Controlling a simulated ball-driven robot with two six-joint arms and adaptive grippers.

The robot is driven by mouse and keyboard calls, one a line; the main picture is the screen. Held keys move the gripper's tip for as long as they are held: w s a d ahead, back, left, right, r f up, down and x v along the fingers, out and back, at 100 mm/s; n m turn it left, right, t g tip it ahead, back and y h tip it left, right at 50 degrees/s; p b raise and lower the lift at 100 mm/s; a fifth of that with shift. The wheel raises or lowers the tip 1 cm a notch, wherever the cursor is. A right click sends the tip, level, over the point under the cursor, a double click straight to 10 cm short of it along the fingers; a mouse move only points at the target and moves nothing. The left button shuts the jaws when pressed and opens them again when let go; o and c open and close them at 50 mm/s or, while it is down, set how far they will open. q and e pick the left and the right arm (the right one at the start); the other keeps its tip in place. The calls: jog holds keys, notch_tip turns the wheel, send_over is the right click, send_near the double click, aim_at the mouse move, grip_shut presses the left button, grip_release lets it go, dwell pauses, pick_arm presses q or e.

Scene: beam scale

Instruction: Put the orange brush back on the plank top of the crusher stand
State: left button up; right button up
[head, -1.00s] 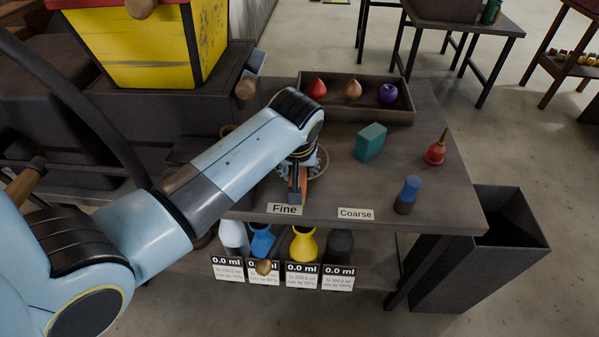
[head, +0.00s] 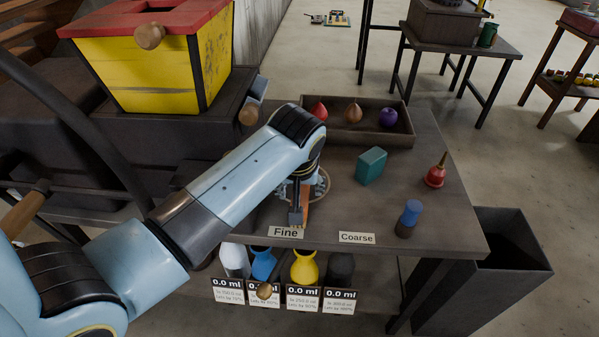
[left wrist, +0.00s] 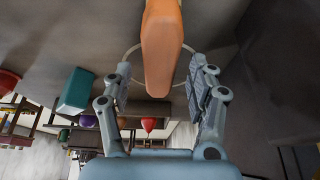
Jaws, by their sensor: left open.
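The orange brush (head: 305,196) lies on the plank top (head: 335,212), behind the "Fine" label and partly hidden by my left gripper. My left gripper (head: 298,210) points down over it from my blue arm. In the left wrist view the brush (left wrist: 161,48) shows as a long orange body with a tapered end. It reaches in from the top between the spread fingers of my left gripper (left wrist: 162,72), with a gap on each side. The gripper is open. My right gripper is in neither view.
A teal block (head: 370,166), a red bulb (head: 436,172) and a blue-topped piece (head: 409,219) stand right of the gripper. Bottles stand below the front edge. A yellow hopper (head: 150,75) rises at left.

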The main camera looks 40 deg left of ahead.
pick_arm(q)
jog(key=p+v, duration=0.1)
jog(key=v, duration=0.8)
jog(key=shift+r, duration=0.2)
